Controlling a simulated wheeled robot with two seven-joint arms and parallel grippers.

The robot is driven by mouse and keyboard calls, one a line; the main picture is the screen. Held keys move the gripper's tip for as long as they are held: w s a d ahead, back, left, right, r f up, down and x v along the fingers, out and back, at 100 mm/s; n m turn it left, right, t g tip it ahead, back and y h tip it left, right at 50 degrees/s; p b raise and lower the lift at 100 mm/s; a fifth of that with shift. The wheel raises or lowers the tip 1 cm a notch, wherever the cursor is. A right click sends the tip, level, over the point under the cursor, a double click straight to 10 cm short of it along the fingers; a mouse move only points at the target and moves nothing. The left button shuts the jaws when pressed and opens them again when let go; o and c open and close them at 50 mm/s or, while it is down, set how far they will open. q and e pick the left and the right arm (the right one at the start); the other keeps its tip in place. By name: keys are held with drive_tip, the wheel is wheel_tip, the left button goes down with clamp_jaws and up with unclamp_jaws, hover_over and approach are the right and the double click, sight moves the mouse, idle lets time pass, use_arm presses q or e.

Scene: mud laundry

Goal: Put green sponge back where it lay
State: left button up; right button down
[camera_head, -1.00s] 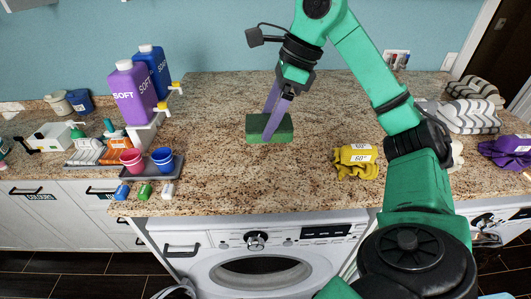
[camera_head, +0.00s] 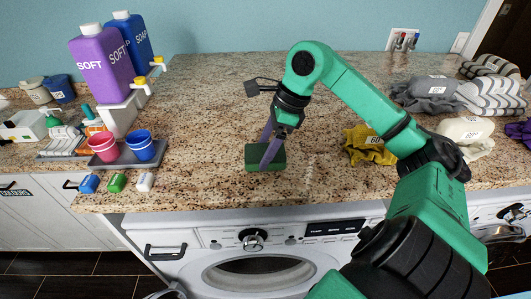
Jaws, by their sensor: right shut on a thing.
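The green sponge (camera_head: 252,158) is a dark green block over the middle of the speckled countertop (camera_head: 220,110), toward the front edge and above the washing machine. My right gripper (camera_head: 268,153), with purple fingers, reaches down and is shut on it. The sponge looks level and close to the counter; I cannot tell whether its underside touches. My left gripper is not in view.
A yellow cloth (camera_head: 367,146) lies right of the sponge, near my right arm. Grey (camera_head: 428,92) and striped (camera_head: 490,98) cloths lie farther right. At left are bottles (camera_head: 103,65) and a tray (camera_head: 112,164) with cups. Counter behind and left of the sponge is clear.

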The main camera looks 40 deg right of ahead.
drive_tip(key=shift+s+a+f, duration=0.1)
drive_tip(key=shift+s+f, duration=0.1)
drive_tip(key=shift+f, duration=0.25)
drive_tip(key=shift+s, duration=0.1)
drive_tip(key=shift+f, duration=0.1)
unclamp_jaws()
drive_tip(key=shift+r, duration=0.25)
drive_tip(key=shift+d+r, duration=0.2)
drive_tip(key=shift+r, duration=0.05)
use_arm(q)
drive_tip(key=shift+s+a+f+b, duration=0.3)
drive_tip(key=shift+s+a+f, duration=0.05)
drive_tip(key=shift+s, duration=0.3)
use_arm(e)
drive_tip(key=v, duration=1.1)
